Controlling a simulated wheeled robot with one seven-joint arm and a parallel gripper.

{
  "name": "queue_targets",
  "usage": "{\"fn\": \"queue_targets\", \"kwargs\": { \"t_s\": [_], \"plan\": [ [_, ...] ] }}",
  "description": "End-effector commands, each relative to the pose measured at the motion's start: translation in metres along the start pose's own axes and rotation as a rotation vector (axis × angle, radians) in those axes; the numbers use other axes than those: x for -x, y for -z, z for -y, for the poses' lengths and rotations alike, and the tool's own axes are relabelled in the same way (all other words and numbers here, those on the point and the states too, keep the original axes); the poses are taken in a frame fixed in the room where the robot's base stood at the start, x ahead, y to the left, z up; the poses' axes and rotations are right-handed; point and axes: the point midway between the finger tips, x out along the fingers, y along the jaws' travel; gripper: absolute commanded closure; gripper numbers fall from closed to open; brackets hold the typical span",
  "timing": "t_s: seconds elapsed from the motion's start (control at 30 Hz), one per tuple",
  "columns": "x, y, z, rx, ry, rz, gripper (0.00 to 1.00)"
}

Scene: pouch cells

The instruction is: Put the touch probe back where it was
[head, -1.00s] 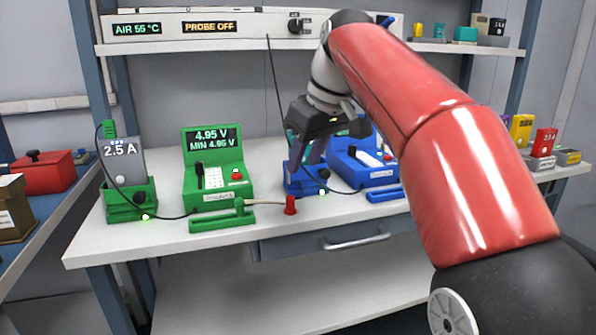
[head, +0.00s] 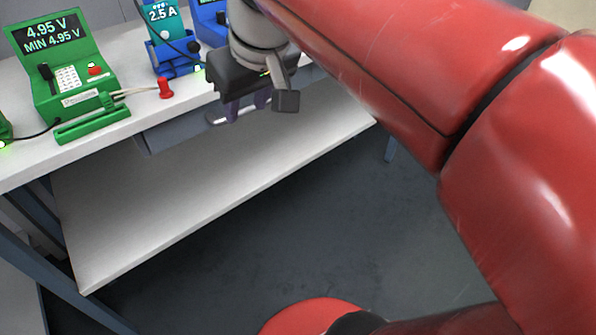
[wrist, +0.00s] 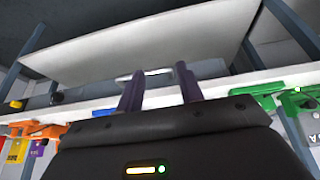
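The green meter (head: 62,98) stands on the bench at the left of the head view, showing 4.95 V and MIN 4.95 V. In front of it lies a green bar-shaped holder (head: 92,125). A pale lead or rod (head: 135,92) runs from its right end to a small red piece (head: 166,88) near the bench's front edge. I cannot tell surely which part is the touch probe. My gripper (head: 246,106) is in front of the bench edge, right of the red piece. In the wrist view its two purple fingers (wrist: 160,84) are apart with nothing held between them.
A drawer handle (head: 215,118) sits below the bench top, close to my gripper. A lower shelf (head: 200,165) juts below. The floor (head: 270,230) in front is clear.

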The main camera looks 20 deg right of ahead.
Motion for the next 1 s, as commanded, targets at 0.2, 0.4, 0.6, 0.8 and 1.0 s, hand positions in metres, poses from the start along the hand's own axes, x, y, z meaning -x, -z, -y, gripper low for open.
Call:
{"fn": "queue_targets", "kwargs": {
  "t_s": [0.2,0.4,0.6,0.8,1.0],
  "plan": [
    [-0.050,-0.111,-0.008,-0.176,-0.081,-0.035,0.63],
    [-0.078,-0.159,-0.009,-0.245,-0.109,-0.052,0.63],
    [-0.082,-0.164,-0.009,-0.255,-0.112,-0.053,0.63],
    [-0.082,-0.164,-0.008,-0.254,-0.111,-0.052,0.63],
    [-0.082,-0.164,-0.008,-0.253,-0.111,-0.051,0.63]
  ]
}}
